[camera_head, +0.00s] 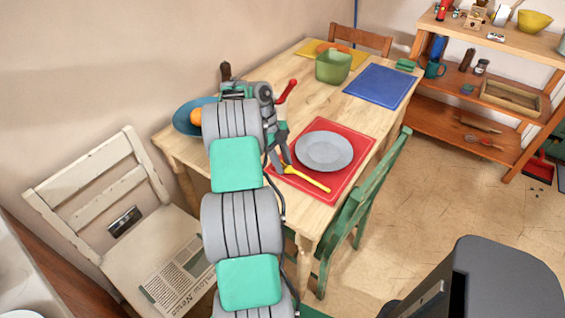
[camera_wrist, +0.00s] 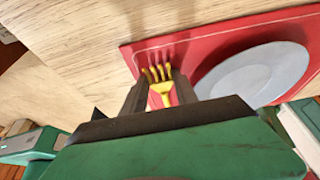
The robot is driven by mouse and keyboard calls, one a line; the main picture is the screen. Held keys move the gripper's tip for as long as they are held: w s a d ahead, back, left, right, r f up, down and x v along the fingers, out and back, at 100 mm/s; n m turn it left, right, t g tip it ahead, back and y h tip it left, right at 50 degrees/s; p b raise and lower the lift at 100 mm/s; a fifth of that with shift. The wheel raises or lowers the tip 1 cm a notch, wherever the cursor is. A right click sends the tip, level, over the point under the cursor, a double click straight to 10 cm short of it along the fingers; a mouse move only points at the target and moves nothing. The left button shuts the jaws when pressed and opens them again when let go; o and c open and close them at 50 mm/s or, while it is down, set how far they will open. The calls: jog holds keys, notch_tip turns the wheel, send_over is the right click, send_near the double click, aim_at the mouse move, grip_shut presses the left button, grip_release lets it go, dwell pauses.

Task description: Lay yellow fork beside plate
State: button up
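The yellow fork (camera_head: 309,180) lies on the near-left part of the red placemat, alongside the grey plate (camera_head: 324,151), its handle pointing to the lower right. The plate lies flat on the mat and also shows in the wrist view (camera_wrist: 253,73). My gripper (camera_head: 281,164) is low over the fork's tine end. In the wrist view the fork (camera_wrist: 160,84) shows between my two fingers (camera_wrist: 160,80), tines pointing away. The fingers look apart, one on each side of it, with a gap. The handle's far end is hidden behind my gripper body there.
The red placemat (camera_head: 345,130) lies on the wooden table (camera_head: 310,215). A blue placemat (camera_head: 380,86), green bowl (camera_head: 333,68) and blue bowl with an orange fruit (camera_head: 187,124) are further back. Chairs stand at the right (camera_head: 365,205) and left (camera_head: 100,185).

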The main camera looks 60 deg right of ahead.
jog(key=o, duration=0.4)
jog(key=shift+o, duration=0.2)
jog(key=shift+r, duration=0.1)
jog(key=a+p+v, duration=0.1)
jog(key=p+v, duration=0.9)
jog(key=v, duration=0.2)
jog(key=w+a+r+n+t+h+p, duration=0.1)
jog(key=w+a+r+n+t+h, duration=0.1)
jog(key=w+a+r+n, duration=0.6)
jog(key=w+a+r+n+t+h, duration=0.1)
jog(key=w+a+r+n+h, duration=0.1)
jog(key=w+a+r+n, duration=0.5)
jog(key=s+a+n+t+y, duration=0.1)
jog(key=s+a+n, duration=0.2)
jog(key=a+n, duration=0.4)
jog(key=s+a+n+t+y, duration=0.1)
jog(key=s+a+n+t, duration=0.1)
jog(key=a+n, duration=0.6)
jog(key=s+a+n+t+y, duration=0.1)
jog(key=s+a+n, duration=0.3)
jog(key=a, duration=1.5)
jog(key=n+t, duration=0.1)
jog(key=n, duration=0.3)
jog(key=shift+s, duration=0.2)
